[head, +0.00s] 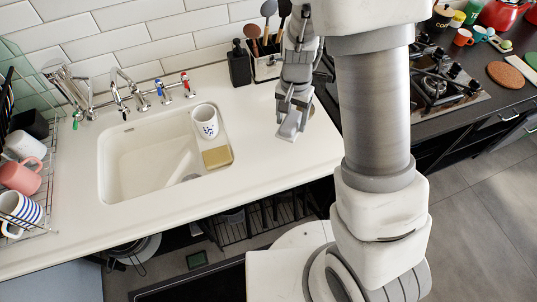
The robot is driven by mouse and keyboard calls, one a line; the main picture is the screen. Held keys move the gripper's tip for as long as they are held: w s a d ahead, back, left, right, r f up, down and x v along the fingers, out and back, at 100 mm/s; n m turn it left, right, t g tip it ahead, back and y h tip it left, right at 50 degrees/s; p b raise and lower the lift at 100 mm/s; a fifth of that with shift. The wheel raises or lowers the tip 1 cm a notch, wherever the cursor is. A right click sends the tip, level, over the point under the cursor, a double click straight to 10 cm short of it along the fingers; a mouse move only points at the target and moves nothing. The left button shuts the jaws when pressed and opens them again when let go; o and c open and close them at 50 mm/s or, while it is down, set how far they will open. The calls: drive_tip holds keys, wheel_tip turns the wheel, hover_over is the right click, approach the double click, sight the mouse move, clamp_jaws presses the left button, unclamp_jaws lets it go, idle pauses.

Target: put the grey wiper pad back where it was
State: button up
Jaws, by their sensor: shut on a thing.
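My gripper (289,108) points down over the white counter (263,160), to the right of the sink. It is shut on the grey wiper pad (288,130), a small flat light-grey piece at the fingertips. The pad lies at a slant. I cannot tell whether it touches the counter or hangs just above it.
The sink (145,165) is left, with a mug (205,121) and yellow sponge (216,157) on its right ledge. A dark soap bottle (239,64) and utensil holder (265,66) stand behind. The gas hob (440,85) is right. Counter in front of the gripper is clear.

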hover_over(269, 163)
wheel_tip(269, 163, down, 5)
drive_tip(key=shift+f+b, duration=0.45)
drive_tip(key=shift+f, duration=1.5)
drive_tip(key=shift+f, duration=0.2)
drive_tip(key=o, duration=1.2)
drive_tip(key=shift+r, duration=0.1)
drive_tip(key=shift+r, duration=0.1)
